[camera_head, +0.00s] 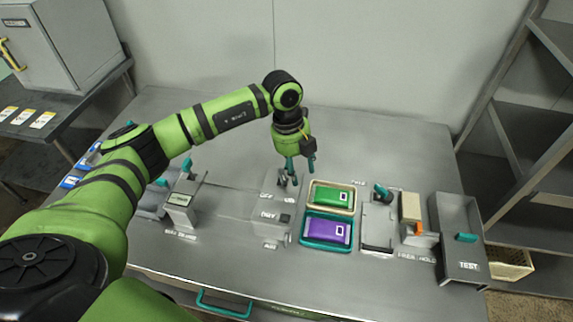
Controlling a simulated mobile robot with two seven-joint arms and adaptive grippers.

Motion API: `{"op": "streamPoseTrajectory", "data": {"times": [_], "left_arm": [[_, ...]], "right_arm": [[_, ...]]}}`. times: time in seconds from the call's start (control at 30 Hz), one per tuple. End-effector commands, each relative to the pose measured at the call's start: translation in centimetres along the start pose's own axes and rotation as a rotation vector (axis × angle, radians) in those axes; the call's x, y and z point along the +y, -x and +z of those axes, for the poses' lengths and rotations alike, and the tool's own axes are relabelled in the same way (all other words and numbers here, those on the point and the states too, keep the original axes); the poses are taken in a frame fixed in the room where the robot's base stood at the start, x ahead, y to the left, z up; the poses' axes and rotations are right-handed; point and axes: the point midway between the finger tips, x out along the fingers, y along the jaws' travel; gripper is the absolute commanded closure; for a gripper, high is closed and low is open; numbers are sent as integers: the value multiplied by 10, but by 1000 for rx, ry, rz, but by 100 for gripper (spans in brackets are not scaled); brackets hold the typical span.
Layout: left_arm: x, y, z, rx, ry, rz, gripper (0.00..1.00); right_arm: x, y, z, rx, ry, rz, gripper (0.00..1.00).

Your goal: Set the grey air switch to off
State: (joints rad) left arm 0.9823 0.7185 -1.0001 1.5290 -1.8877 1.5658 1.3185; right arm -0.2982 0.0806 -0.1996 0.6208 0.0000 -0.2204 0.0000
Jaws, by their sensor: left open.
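A grey switch housing (262,230) stands on the bench in the middle of the head view, left of the two trays. It carries small lettering, and the lower label seems to read AIR. A small dark switch part (285,218) shows on its right side; its setting is too small to tell. My left gripper (302,168) is open and empty, with teal fingertips pointing down over the far end of the housing, near another small dark switch part (282,181). I cannot tell whether the fingers touch it. My right gripper is not in view.
A cream tray with a green pouch (328,196) and a teal tray with a purple pouch (326,233) lie close right of the housing. Further right are a teal-handled lever (382,191) and a grey TEST bin (470,267). A gauge box (182,201) stands left.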

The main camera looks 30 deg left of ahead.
Motion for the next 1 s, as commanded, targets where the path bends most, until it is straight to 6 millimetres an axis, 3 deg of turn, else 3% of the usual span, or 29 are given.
{"op": "streamPoseTrajectory", "data": {"times": [0.1,0.2,0.63,1.0], "left_arm": [[28,16,25,-75,68,119,52],[37,16,31,-94,91,156,52],[46,-40,35,-92,89,156,52],[47,-50,36,-94,87,153,52]], "right_arm": [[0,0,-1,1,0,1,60],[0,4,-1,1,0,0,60],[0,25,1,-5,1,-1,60],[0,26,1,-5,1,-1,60]]}}
